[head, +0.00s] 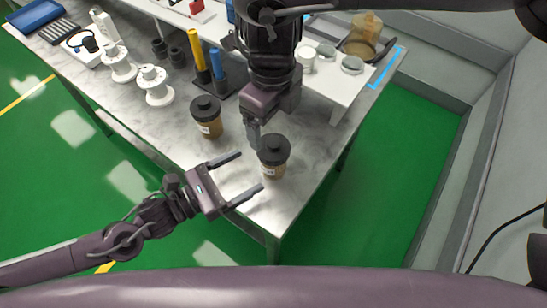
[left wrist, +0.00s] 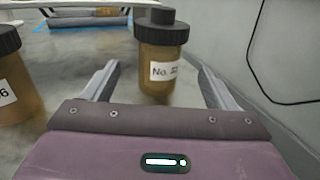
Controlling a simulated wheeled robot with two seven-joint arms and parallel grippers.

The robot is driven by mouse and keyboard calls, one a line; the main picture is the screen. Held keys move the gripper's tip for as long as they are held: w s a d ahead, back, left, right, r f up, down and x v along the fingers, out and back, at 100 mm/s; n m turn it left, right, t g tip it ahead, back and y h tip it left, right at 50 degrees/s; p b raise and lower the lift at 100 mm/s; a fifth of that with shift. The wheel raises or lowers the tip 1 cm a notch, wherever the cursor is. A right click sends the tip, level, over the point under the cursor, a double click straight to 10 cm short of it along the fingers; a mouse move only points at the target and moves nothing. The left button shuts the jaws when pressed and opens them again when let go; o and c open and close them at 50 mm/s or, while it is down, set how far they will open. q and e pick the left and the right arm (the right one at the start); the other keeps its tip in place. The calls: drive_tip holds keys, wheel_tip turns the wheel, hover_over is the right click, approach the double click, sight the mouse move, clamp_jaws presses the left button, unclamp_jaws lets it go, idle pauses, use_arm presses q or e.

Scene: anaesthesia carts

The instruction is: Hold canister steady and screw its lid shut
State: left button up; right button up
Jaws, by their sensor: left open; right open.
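An amber canister (head: 271,171) with a black knobbed lid (head: 274,149) stands upright near the front right table edge. In the left wrist view the canister (left wrist: 158,68) and its lid (left wrist: 161,27) are ahead, between the finger lines, with a white "No." label. I cannot tell how tight the lid is. My left gripper (head: 252,170) is open and empty, its fingers pointing at the canister from the left, apart from it. My right gripper (head: 262,132) is open, pointing down just behind and left of the lid; its far finger is hidden, and I cannot tell if it touches.
A second lidded amber canister (head: 212,128) stands to the left; it also shows in the left wrist view (left wrist: 18,85). Behind are yellow (head: 197,52) and blue (head: 216,64) cylinders and white spools (head: 154,86). A white raised shelf (head: 338,88) stands at right. The front table strip is clear.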

sight(262, 162)
use_arm(q)
drive_tip(key=x, duration=0.7)
drive_tip(key=shift+w+d, duration=0.15)
drive_tip(key=shift+d, duration=0.05)
use_arm(e)
drive_tip(key=shift+w+d, duration=0.1)
drive_tip(key=shift+w, duration=0.05)
use_arm(q)
clamp_jaws()
use_arm(e)
drive_tip(key=m, duration=0.4)
drive_tip(key=shift+m, duration=0.3)
drive_tip(key=shift+f, duration=0.1)
drive_tip(key=shift+f, duration=3.95)
